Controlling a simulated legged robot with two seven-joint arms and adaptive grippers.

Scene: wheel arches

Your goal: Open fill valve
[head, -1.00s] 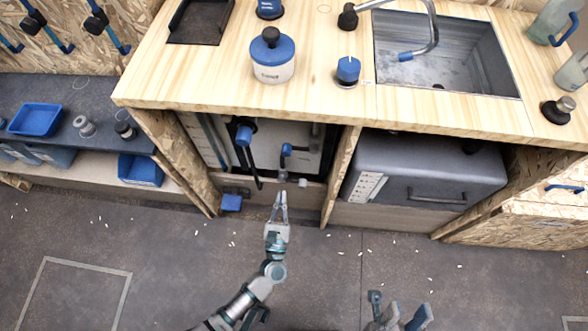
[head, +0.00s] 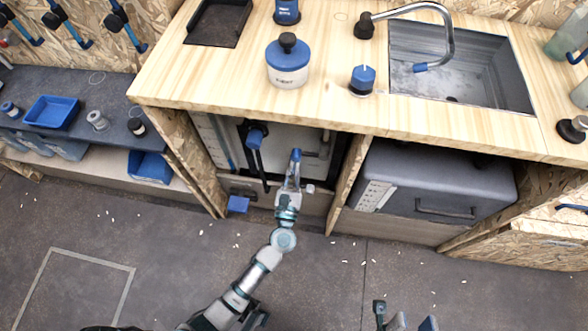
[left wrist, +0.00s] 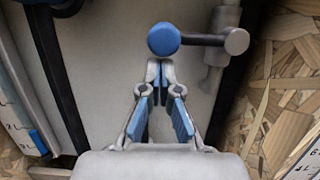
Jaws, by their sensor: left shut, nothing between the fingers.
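A blue-ended lever, which looks like the fill valve handle, sits in the open bay under the counter. In the left wrist view its round blue end (left wrist: 164,39) is on a dark rod that runs right to a grey knob (left wrist: 237,41) on a pale pipe. My left gripper (left wrist: 160,75) is shut and empty, its tips just below the blue end; whether they touch it is unclear. In the head view the left gripper (head: 293,172) reaches into the bay, and the blue end (head: 296,154) shows at its tips. My right gripper (head: 406,320) is partly cut off at the bottom edge.
A second blue handle (head: 255,137) with a dark hose hangs left in the bay. Wooden posts (head: 347,185) bound the bay. A grey case (head: 435,180) fills the bay to the right. The counter (head: 220,78) overhangs both bays.

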